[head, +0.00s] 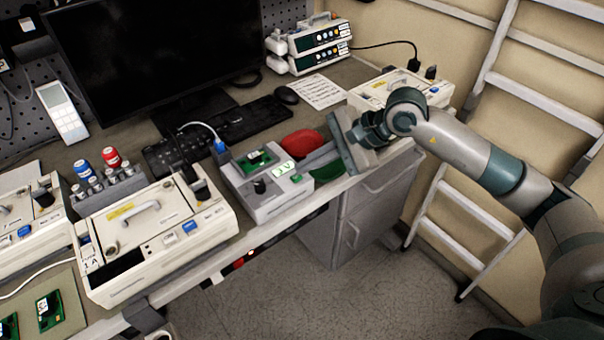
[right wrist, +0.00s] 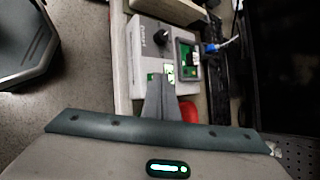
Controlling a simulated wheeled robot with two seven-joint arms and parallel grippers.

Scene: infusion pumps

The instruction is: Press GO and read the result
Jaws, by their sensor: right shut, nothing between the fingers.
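A white test box (head: 268,203) stands near the bench's front edge. A green circuit board (head: 254,160) sits in the socket on its top, with a blue plug and white cable behind it. A black knob (head: 259,186) and a small lit green display (head: 284,168) are on its top face. My right gripper (head: 300,170) is shut and empty, its fingertips at the box's right side, close to the display. In the right wrist view the closed fingers (right wrist: 160,82) overlap the box (right wrist: 150,65) next to the lit display. I cannot tell whether they touch it. The GO button and any reading are not legible.
A red bin (head: 303,141) and a partly hidden green one lie right of the box. White pumps (head: 150,240) stand to the left, and another (head: 372,90) behind my right gripper. A keyboard (head: 238,120) and monitor (head: 150,45) are behind. Drawers stand under the bench.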

